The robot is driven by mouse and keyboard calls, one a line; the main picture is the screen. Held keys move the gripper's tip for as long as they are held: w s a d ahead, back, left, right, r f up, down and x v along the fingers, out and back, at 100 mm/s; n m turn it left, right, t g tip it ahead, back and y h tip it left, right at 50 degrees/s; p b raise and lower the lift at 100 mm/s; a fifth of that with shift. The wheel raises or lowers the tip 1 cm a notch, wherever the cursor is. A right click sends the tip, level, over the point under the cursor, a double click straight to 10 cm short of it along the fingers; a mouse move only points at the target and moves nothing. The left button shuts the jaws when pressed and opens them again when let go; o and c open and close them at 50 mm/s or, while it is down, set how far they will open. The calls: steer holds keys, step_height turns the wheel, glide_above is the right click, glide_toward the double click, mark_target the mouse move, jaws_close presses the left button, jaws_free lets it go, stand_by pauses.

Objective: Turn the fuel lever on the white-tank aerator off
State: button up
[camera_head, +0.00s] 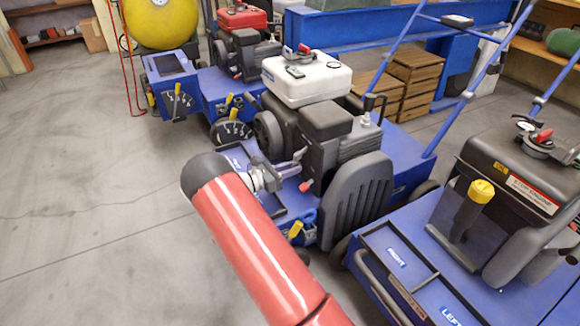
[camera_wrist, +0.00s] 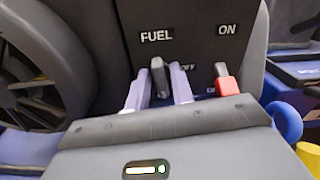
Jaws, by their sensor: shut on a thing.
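The white-tank aerator, with its white tank (camera_head: 308,80) above a black engine, stands mid-frame in the head view. In the wrist view, my gripper's (camera_wrist: 159,84) two pale fingers are shut on the dark grey fuel lever (camera_wrist: 158,74), one on each side. The lever stands roughly upright below the word FUEL on the black engine panel (camera_wrist: 185,15). ON is printed at the upper right; OFF is partly hidden behind the lever and right finger. In the head view my gripper (camera_head: 294,164) reaches the engine's near side, where the fingertips and grey lever are hard to make out.
A red-tipped lever (camera_wrist: 226,82) stands close to the right of my fingers. A round slotted engine cover (camera_wrist: 30,75) is close on the left. A red-tank aerator (camera_head: 242,18) stands behind, and another blue aerator (camera_head: 500,215) stands at right. Open floor (camera_head: 90,220) lies left.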

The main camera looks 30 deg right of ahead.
steer(key=n+p, duration=0.3)
steer(key=n, duration=0.1)
steer(key=shift+w+r, duration=0.1)
steer(key=shift+r, duration=0.05)
steer(key=n+p, duration=0.2)
steer(key=n, duration=0.2)
steer(key=n+p, duration=0.1)
steer(key=n, duration=0.3)
steer(key=shift+n, duration=0.3)
steer(key=shift+f+n+p, duration=0.15)
steer(key=shift+n+p, duration=0.2)
steer(key=shift+n, duration=0.6)
steer(key=shift+f+n+p, duration=0.1)
steer(key=shift+n+p, duration=0.25)
steer(key=shift+n, duration=0.6)
steer(key=o, duration=0.7)
